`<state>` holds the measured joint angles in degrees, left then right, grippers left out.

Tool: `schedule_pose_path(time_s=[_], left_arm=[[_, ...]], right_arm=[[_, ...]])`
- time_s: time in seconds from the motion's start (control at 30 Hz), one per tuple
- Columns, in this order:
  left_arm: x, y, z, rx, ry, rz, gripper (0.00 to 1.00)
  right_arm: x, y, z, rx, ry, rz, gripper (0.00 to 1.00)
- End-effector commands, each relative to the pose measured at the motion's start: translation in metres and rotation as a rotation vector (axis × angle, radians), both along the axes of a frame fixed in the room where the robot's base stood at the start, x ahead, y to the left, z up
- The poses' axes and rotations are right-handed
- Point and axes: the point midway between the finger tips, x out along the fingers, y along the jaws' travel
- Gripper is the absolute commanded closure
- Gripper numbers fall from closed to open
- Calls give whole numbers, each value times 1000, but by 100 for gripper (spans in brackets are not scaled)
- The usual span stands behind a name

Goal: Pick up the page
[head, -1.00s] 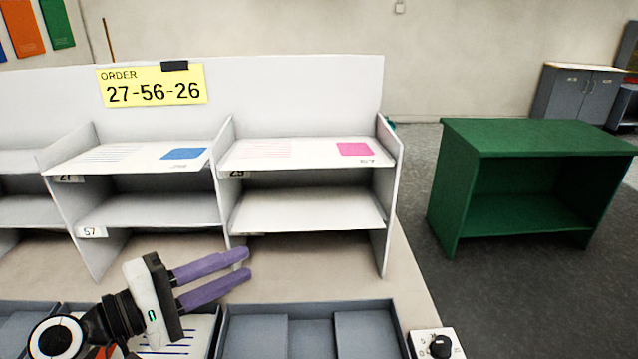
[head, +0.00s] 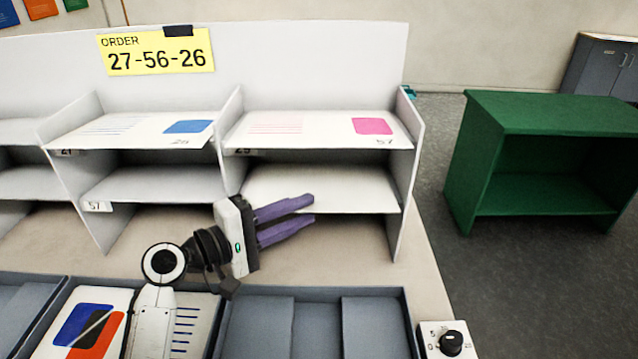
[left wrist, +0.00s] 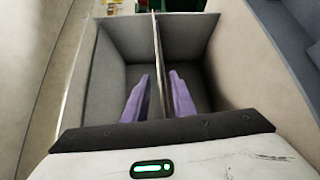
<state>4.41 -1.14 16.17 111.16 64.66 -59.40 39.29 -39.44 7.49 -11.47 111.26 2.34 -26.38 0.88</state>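My left gripper (head: 312,209) is at the front of the lower right shelf (head: 345,190), its purple fingers apart. In the left wrist view the fingers (left wrist: 160,77) lie on either side of a thin board edge (left wrist: 160,55); I cannot tell whether they touch it. The lower right shelf looks whiter than its neighbour; I cannot tell whether a blank page lies there. A page with a pink patch (head: 372,126) lies on the upper right shelf, one with a blue patch (head: 187,127) on the upper shelf left of it. My right gripper is not in view.
A page with blue and orange shapes (head: 85,325) lies in the tray, partly behind my arm. The tray section right of it (head: 375,325) is empty. A yellow order card reads 27-56-26 (head: 155,52). A dial box (head: 447,340) and a green shelf unit (head: 545,110) are at right.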

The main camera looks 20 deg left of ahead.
Motion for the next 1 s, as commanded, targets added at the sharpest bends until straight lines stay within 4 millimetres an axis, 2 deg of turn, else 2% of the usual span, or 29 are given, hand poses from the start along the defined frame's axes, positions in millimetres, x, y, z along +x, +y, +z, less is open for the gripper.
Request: schedule_pose_path(time_s=[0.3,0.43,0.83,1.0], left_arm=[[5,-3,-1,1,1,0,77],[5,-3,-1,1,1,0,99],[4,-3,0,1,-1,0,100],[0,-5,9,2,-2,0,100]], right_arm=[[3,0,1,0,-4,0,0],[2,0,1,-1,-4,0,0],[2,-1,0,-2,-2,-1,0],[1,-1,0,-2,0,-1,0]])
